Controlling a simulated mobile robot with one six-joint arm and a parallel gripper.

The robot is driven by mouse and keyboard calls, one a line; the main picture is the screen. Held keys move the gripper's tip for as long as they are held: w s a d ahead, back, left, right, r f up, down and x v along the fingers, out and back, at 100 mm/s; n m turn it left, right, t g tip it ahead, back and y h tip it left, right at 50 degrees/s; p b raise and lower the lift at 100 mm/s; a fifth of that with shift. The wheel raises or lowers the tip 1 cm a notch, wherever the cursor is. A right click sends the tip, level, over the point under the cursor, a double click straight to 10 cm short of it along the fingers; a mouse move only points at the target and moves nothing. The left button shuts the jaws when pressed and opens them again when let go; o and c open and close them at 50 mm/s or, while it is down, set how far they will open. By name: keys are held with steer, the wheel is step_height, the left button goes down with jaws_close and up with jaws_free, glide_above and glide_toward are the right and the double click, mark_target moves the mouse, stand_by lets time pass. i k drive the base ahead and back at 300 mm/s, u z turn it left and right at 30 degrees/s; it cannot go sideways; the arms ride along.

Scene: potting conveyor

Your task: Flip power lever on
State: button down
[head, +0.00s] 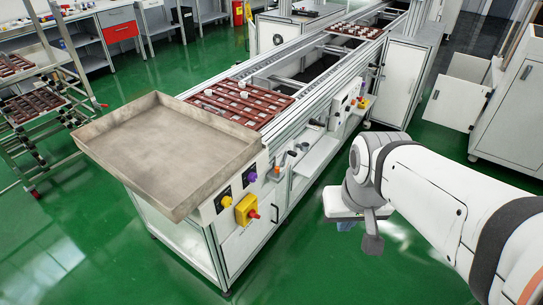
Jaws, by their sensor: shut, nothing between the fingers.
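A yellow box with a red knob or handle (247,210) is mounted on the near end panel of the conveyor frame, below the tray. It looks like the power switch, but the lever's position is too small to read. A yellow knob (224,201) and a purple knob (250,177) on dark plates sit up and left of it and above it. My gripper (345,225) hangs over the green floor to the right of the conveyor, apart from the panel and pointing down. It is shut and empty; my wrist partly hides it.
A large metal tray (165,150) overhangs the conveyor's near end, above the panel. Brown pot trays (243,103) lie on the belt behind it. A white shelf (316,155) juts from the conveyor's right side. The green floor (330,270) in front is clear.

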mark_target(252, 214)
steer(key=u, duration=0.15)
steer(key=i, duration=0.9)
steer(key=z, duration=0.05)
